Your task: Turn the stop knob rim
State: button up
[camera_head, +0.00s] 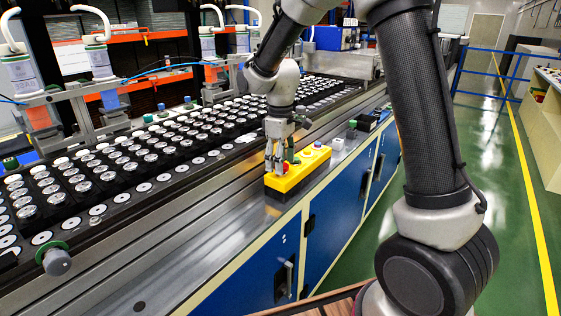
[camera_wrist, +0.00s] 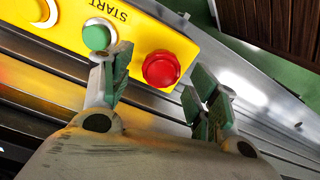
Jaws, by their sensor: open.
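The yellow control box (camera_head: 297,175) stands on the metal edge of the bench. Its red stop knob (camera_wrist: 161,69) is round and fully visible in the wrist view; a bit of red (camera_head: 282,169) shows by my fingers in the head view. My gripper (camera_head: 276,163) points down over the near end of the box. In the wrist view my gripper (camera_wrist: 158,70) is open, with one green-padded finger on each side of the red knob. I cannot tell whether the pads touch its rim. Nothing is held.
A green START button (camera_wrist: 97,36) sits beside my left finger in the wrist view. A conveyor (camera_head: 120,165) with rows of speaker parts runs behind the box. A small grey block (camera_head: 337,144) stands past its far end. The metal strip (camera_head: 215,225) in front is mostly clear.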

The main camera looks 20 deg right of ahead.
jog(key=shift+f, duration=0.25)
jog(key=shift+c, duration=0.4)
jog(key=c, duration=0.9)
jog(key=shift+c, duration=0.2)
